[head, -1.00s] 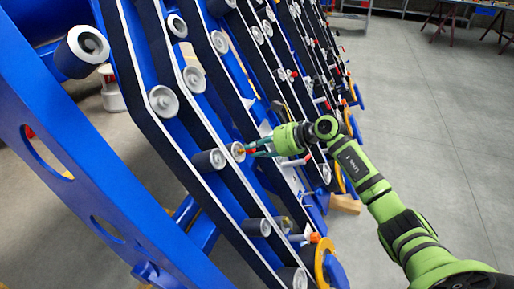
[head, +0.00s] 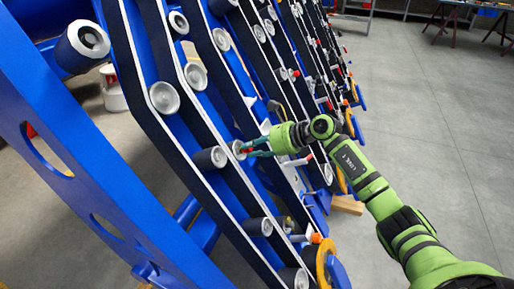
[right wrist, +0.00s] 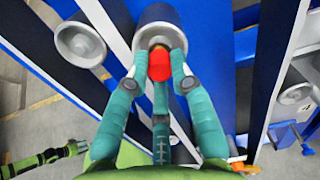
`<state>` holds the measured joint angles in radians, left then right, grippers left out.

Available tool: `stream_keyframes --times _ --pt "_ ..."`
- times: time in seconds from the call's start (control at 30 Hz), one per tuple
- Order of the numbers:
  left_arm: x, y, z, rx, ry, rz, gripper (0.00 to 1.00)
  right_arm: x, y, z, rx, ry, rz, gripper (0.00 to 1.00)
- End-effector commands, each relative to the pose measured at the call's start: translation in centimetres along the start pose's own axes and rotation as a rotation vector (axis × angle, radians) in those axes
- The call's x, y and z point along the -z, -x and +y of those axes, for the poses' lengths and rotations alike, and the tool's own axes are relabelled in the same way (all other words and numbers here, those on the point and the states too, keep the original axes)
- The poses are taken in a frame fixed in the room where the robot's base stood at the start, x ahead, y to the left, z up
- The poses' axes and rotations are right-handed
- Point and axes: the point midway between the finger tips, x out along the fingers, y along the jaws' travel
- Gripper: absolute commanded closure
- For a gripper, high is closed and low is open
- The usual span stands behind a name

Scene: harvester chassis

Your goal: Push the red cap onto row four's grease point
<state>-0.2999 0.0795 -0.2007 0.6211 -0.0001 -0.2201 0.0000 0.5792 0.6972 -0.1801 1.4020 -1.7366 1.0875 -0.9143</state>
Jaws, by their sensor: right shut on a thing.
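My right gripper (head: 247,149) is at the end face of a grey roller (head: 238,150) on the blue harvester frame. In the right wrist view its teal fingers (right wrist: 160,77) are closed around the red cap (right wrist: 159,64). The cap sits in front of the middle of the roller's recessed end (right wrist: 160,20). The grease point is hidden behind the cap, and I cannot tell whether the cap touches it. A green arm (right wrist: 45,158), likely my left, shows at lower left in the right wrist view; its gripper is too small to read.
Another roller (right wrist: 80,42) is close by on the left in the right wrist view. Dark belts with white edges run along the blue rows, with several rollers above and below. An orange-yellow ring (head: 325,262) stands low at the front.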

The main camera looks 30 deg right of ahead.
Motion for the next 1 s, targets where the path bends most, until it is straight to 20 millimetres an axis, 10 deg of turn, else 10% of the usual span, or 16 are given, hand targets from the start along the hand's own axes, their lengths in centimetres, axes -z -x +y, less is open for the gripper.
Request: stream_keyframes --times 1.0 --pt "0.0 0.4 -0.1 0.001 0.001 -0.001 0.44 0.0 3.7 0.0 0.000 0.000 0.000 0.89"
